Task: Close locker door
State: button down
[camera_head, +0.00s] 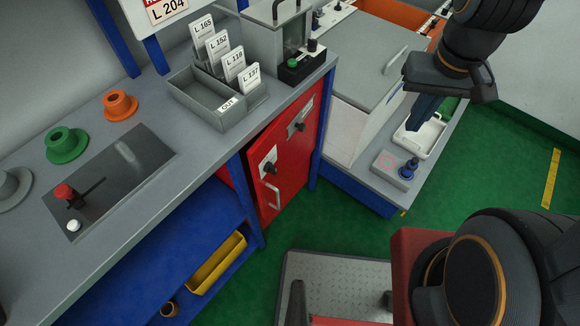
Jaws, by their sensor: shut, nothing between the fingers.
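The red locker (262,195) is under the grey bench, between blue posts. Its front carries a silver bar handle (273,195) and two black latch knobs, one at the near left (268,169) and one farther right (297,127).
On the bench stand a grey card bin (215,113), green spool (67,144), orange spool (120,105) and red-knobbed panel (115,185). Green floor (330,225) is clear before the locker.

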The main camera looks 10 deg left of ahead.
aim_at(274, 146)
jog(key=k, duration=0.3)
jog(key=z, duration=0.9)
jog(key=i, duration=0.65)
jog(key=u, duration=2.15)
jog(key=i, duration=0.5)
jog(key=u, duration=0.35)
jog(key=k, duration=1)
jog(key=z, duration=0.2)
